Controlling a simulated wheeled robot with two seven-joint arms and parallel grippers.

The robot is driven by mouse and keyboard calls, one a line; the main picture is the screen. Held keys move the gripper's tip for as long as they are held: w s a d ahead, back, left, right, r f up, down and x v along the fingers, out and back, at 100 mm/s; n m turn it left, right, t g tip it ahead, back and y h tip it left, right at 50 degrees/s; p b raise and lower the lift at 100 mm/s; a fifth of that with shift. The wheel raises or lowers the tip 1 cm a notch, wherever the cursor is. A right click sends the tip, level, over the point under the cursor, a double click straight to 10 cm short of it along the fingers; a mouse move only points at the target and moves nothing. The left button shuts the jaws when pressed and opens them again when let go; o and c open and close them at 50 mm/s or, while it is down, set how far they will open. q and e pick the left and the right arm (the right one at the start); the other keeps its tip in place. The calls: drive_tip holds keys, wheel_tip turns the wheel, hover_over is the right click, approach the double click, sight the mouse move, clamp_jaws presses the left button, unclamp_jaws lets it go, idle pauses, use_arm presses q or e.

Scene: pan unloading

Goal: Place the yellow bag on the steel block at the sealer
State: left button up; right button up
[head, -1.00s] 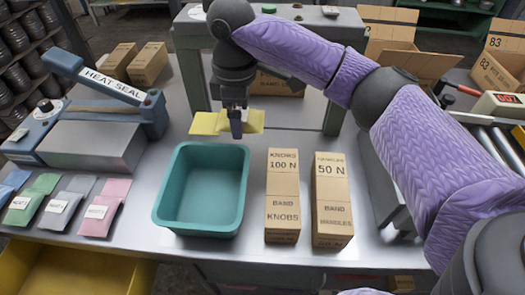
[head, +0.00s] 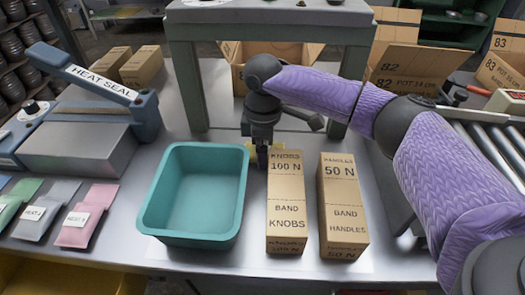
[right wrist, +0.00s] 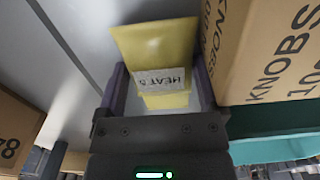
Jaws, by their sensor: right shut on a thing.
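The yellow bag (right wrist: 155,45), with a white label reading HEAT and an unclear digit, is between the fingers of my right gripper (right wrist: 157,92) in the right wrist view. In the head view my right gripper (head: 262,160) is shut on the bag, pointing down. Only a sliver of yellow shows there, between the teal bin's far right corner and the KNOBS carton. The grey steel block (head: 80,152) sits at the heat sealer (head: 100,84) on the left, its top bare. My left gripper is not in view.
The teal bin (head: 150,200) is empty. KNOBS (head: 286,205) and HANDLES (head: 343,205) cartons stand right of it; the KNOBS carton is very close to my gripper. Grey (head: 45,212) and pink (head: 86,222) bags lie before the block. A grey-green frame (head: 187,85) stands behind.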

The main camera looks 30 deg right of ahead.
drive_tip(key=o, duration=1)
drive_tip(key=shift+f, duration=0.1)
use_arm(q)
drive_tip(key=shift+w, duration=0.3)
use_arm(e)
drive_tip(key=shift+o, duration=0.2)
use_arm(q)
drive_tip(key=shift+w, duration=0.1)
